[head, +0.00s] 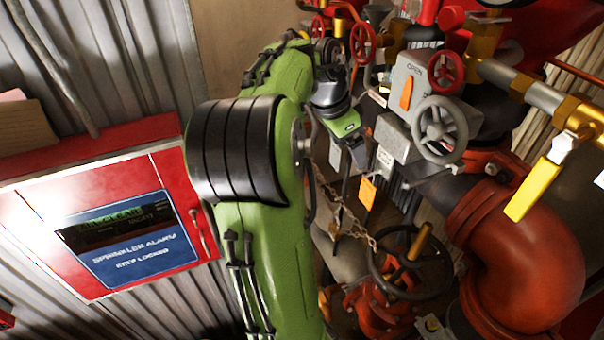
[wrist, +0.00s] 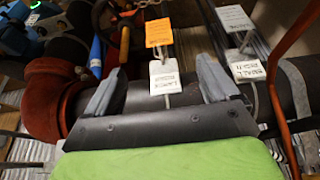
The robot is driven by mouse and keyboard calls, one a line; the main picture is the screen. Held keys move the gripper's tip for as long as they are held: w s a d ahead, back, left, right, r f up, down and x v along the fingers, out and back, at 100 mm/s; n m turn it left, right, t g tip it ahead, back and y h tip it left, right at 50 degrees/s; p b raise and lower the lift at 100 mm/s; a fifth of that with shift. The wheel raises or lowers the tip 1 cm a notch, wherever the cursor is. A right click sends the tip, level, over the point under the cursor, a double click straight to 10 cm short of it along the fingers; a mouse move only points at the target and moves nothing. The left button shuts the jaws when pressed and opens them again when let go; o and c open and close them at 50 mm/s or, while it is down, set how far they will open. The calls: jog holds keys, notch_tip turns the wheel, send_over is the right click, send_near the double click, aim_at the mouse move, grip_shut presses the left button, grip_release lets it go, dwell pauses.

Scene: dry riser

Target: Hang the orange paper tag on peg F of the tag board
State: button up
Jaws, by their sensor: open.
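The orange paper tag (wrist: 158,32) has small dark print and sits near the top middle of the wrist view, just above a white tag (wrist: 165,82). An orange tag also shows in the head view (head: 367,192), low among the pipes beside a chain. My gripper (wrist: 158,62) is open, with its two grey fingers spread apart. The orange tag lies beyond the fingertips, between their lines, and is not held. In the head view my gripper (head: 356,152) is above the orange tag and partly hidden by its own wrist. I cannot make out the tag board or peg F.
More white tags (wrist: 250,71) hang at the right in the wrist view. A dark handwheel (head: 411,262), chain (head: 345,215) and large red pipe (head: 520,245) crowd the space below and right. A grey valve wheel (head: 440,130) is close right. A red alarm cabinet (head: 172,180) stands left.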

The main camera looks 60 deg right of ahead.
jog(key=w+a+n+t+y, duration=0.1)
jog(key=w+a+n+t, duration=0.2)
jog(key=w+a+n, duration=0.45)
jog(key=w+a+n+t+y, duration=0.1)
jog(key=w+a+n+t, duration=0.3)
jog(key=a, duration=0.7)
jog(key=s+a+f+n, duration=0.1)
jog(key=s+a+n, duration=0.1)
jog(key=a+n, duration=0.5)
jog(key=s+a+f+n+t+y, duration=0.1)
jog(key=s+a+f+n, duration=0.1)
jog(key=a+n, duration=0.5)
jog(key=a, duration=0.5)
jog(key=shift+a+f+t+y, duration=0.15)
jog(key=shift+a+t+y, duration=0.15)
jog(key=shift+n, duration=0.25)
notch_tip(320, 180, down, 8)
jog(key=b, duration=0.7)
jog(key=shift+w+b, duration=0.15)
jog(key=shift+b, duration=0.2)
jog(key=shift+r+p, duration=0.3)
jog(key=shift+r, duration=0.15)
